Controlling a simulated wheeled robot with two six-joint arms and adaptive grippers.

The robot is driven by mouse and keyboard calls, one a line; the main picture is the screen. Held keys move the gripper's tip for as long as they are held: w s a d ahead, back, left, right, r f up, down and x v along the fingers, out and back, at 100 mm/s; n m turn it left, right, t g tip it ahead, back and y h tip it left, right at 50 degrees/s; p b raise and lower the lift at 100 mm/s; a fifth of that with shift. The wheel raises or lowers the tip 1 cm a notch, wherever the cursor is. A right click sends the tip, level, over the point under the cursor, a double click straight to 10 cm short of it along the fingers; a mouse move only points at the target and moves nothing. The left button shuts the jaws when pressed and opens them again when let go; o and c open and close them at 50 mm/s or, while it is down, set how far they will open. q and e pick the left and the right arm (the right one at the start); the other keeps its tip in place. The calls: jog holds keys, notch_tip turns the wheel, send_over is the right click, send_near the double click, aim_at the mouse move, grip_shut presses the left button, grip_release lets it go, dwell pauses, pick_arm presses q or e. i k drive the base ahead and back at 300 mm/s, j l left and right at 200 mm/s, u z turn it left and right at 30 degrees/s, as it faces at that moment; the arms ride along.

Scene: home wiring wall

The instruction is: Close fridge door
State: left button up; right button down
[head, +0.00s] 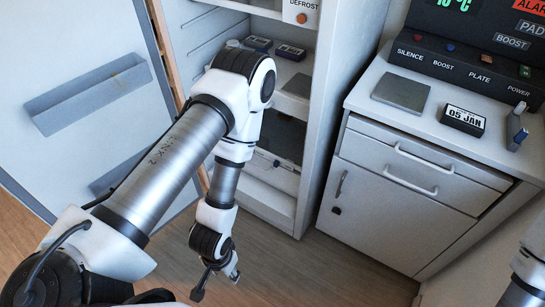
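The fridge door (75,45) stands open at the left, its inner face with a grey door bin (88,95) turned toward me. The open fridge (312,110) is in the middle, with shelves and drawers showing inside. My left arm crosses in front of the gap between door and fridge and hides part of both. My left gripper (216,281) points down in front of the fridge's lower part, above the floor. It looks empty, but its finger opening is unclear. Only a piece of my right arm shows at the lower right edge; its gripper is out of view.
Small dark packs (258,44) lie on a fridge shelf. A cabinet (390,195) with handles stands right of the fridge, carrying a date display (464,119), a grey plate (401,92) and a labelled control panel (460,62). The wooden floor (310,275) in front is clear.

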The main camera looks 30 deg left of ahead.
aim_at(67, 136)
jog(key=i+j+u, duration=0.1)
jog(key=u, duration=0.35)
jog(key=i+u, duration=0.15)
jog(key=u, duration=0.25)
